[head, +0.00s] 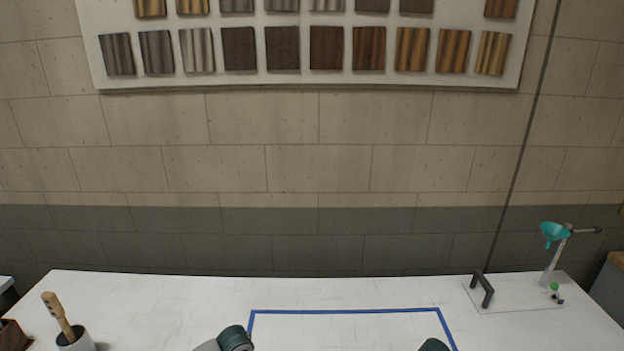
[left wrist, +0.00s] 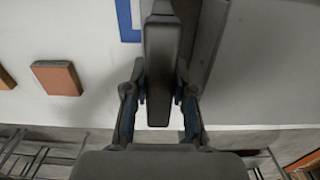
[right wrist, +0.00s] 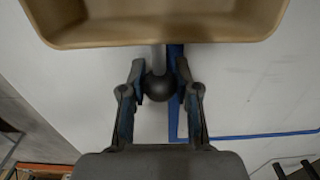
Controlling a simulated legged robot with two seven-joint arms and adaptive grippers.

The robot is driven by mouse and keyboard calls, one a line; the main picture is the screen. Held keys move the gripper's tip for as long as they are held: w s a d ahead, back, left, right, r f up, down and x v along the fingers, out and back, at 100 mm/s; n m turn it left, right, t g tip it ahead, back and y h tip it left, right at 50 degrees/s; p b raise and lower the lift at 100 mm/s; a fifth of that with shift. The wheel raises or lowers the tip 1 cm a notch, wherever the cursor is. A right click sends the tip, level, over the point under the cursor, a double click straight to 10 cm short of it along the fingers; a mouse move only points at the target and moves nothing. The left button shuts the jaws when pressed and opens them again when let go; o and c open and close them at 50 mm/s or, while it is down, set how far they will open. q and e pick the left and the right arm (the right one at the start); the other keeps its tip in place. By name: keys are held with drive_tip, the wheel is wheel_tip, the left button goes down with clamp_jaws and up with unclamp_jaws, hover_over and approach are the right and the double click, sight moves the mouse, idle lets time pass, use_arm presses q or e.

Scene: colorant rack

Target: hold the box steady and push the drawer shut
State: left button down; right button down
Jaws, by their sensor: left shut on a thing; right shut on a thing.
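In the left wrist view my left gripper (left wrist: 160,97) is shut on a dark grey upright handle (left wrist: 160,60), with one finger on each side. A grey body (left wrist: 207,35), probably the box, shows behind it at the top. In the right wrist view my right gripper (right wrist: 158,92) is shut on a round dark knob (right wrist: 158,86) on a short stem. The stem runs up to a tan open-topped drawer (right wrist: 150,36) at the top edge. How far the drawer stands out of the box is hidden. The head view shows neither box, drawer nor gripper.
Blue tape (head: 345,311) marks a rectangle on the white table (head: 170,300). A cup with a brush (head: 75,340) stands at left. A plate with a dark handle (head: 483,288) and a teal funnel stand (head: 554,231) are at right. A reddish-brown block (left wrist: 57,78) lies left.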

use_arm(q)
drive_tip(key=shift+d+f, duration=0.1)
use_arm(e)
drive_tip(key=shift+a, duration=0.7)
drive_tip(key=shift+a, duration=2)
